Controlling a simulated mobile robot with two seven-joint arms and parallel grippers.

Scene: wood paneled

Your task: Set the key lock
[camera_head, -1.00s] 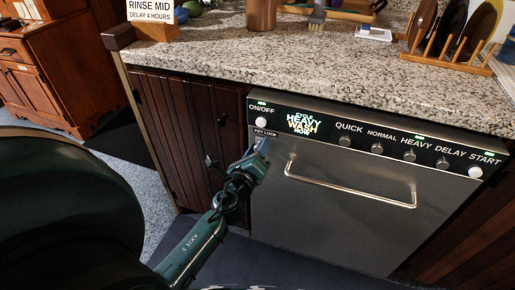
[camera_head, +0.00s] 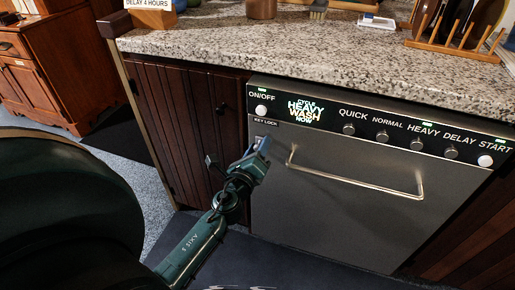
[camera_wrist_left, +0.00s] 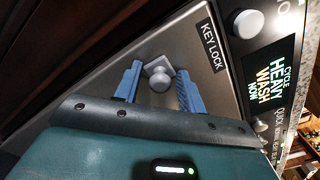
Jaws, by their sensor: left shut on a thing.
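The dishwasher (camera_head: 330,165) has a steel front and a black control strip. The KEY LOCK label (camera_head: 266,122) sits below the ON/OFF button (camera_head: 262,109). My left gripper (camera_head: 260,147) is at the panel's upper left, just under that label. In the left wrist view, its blue fingers (camera_wrist_left: 158,70) stand on either side of the grey key lock knob (camera_wrist_left: 160,80), shut on it. A pale square piece shows behind the round knob. The label (camera_wrist_left: 210,46) is to the right of the fingers there. In the head view the gripper hides most of the knob. My right gripper is not in view.
A long handle (camera_head: 355,180) crosses the dishwasher door right of my gripper. A dark wooden cabinet (camera_head: 175,130) stands to the left. The granite countertop (camera_head: 300,50) overhangs above, with a plate rack (camera_head: 455,45) at right.

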